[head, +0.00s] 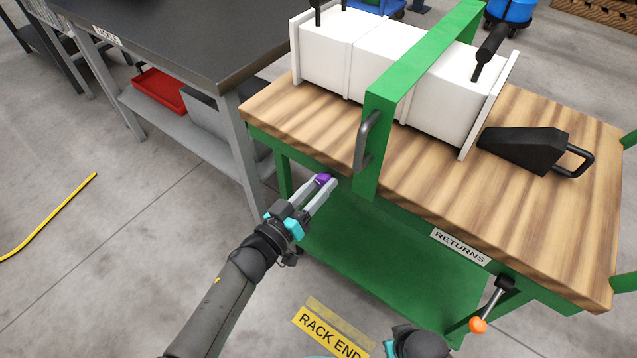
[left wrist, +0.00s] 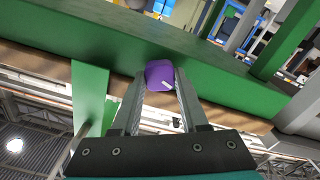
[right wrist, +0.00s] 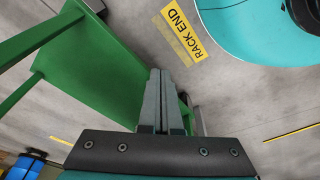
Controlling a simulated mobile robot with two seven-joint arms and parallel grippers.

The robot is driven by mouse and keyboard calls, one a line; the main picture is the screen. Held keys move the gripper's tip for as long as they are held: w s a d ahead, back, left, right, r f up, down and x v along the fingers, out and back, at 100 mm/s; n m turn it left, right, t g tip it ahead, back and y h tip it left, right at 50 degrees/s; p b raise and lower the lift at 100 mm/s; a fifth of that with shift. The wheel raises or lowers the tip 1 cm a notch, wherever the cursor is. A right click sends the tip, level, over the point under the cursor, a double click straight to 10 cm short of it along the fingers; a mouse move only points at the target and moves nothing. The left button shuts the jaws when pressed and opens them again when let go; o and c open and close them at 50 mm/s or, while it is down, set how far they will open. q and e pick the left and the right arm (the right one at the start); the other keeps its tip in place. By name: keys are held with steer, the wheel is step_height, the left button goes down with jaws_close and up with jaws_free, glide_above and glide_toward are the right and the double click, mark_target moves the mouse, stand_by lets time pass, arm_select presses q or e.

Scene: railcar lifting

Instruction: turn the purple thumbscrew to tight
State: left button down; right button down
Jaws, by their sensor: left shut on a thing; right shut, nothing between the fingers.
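The purple thumbscrew (head: 323,180) sits at the front side of the green-framed bench, just below the wooden top and left of the green upright. In the left wrist view the purple thumbscrew (left wrist: 159,74) shows a small pale mark on its face. My left gripper (head: 318,187) is shut on it, with one finger on each side; the fingers also show in the left wrist view (left wrist: 160,92). My right gripper (right wrist: 159,75) is shut and empty, below the bench top near the green lower shelf. In the head view only part of my right arm shows at the bottom edge.
The wooden bench top (head: 300,130) carries a white block assembly (head: 375,60) under a green arch (head: 375,140) with a dark handle. A black wedge (head: 525,148) lies to its right. An orange-tipped lever (head: 478,325) sticks out at the front. A grey table (head: 170,40) stands at left.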

arm_select(q)
steer(key=m, duration=0.4)
steer(key=shift+m+p, duration=0.3)
steer(key=m, duration=0.4)
steer(key=shift+m, duration=0.3)
steer(key=shift+d+m, duration=0.1)
steer(key=shift+m, duration=0.8)
steer(key=m, duration=0.2)
steer(key=shift+m, duration=0.4)
steer(key=shift+m+b, duration=0.4)
steer(key=shift+m, duration=1.4)
steer(key=shift+f+m+b, duration=0.1)
steer(key=shift+m+b, duration=0.3)
steer(key=shift+m, duration=0.5)
steer(key=shift+f+m+b, duration=0.1)
steer(key=shift+m+b, duration=1.95)
steer(key=shift+m, duration=3.95)
arm_select(e)
steer(key=w+a+r+t, duration=0.1)
steer(key=w+r, duration=0.3)
steer(key=r, duration=0.5)
steer(key=shift+r, duration=0.35)
steer(key=shift+w+a+r+t, duration=0.1)
steer(key=shift+t, duration=0.2)
